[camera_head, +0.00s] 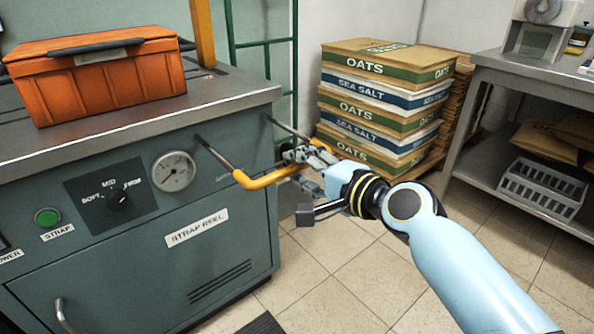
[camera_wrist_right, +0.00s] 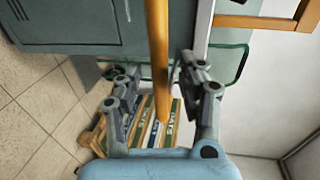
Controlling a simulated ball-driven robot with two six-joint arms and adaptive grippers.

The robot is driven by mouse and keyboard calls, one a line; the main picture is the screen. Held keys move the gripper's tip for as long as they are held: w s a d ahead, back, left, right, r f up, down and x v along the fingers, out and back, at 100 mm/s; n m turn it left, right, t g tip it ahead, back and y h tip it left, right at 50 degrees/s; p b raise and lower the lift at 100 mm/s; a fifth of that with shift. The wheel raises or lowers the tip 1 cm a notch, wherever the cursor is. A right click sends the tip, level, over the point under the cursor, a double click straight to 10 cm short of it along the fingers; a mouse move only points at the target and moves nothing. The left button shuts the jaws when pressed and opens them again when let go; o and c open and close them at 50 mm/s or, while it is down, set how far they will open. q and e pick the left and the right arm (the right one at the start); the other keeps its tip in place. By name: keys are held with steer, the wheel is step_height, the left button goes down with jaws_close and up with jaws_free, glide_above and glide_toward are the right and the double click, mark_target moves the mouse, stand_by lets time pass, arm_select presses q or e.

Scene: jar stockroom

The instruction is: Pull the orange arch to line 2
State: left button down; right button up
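The orange arch (camera_head: 262,180) is a bar-shaped grip on two dark rods that stick out from the front of the green machine. My right gripper (camera_head: 305,162) is at the right end of this grip. In the right wrist view the orange bar (camera_wrist_right: 158,45) runs between the two fingers of my right gripper (camera_wrist_right: 156,75), with a gap on each side, so the fingers look open around it. No line marks or numbers are readable on the rods. My left gripper is not in view.
The green machine (camera_head: 180,258) carries a dial, a gauge (camera_head: 173,171) and an orange toolbox (camera_head: 100,75) on top. An upright orange post (camera_head: 203,32) stands behind. Stacked oats and salt sacks (camera_head: 385,95) and a grey table (camera_head: 530,78) stand behind my right arm. The tiled floor in front is clear.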

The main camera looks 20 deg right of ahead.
steer(key=shift+x, duration=0.85)
jaws_close()
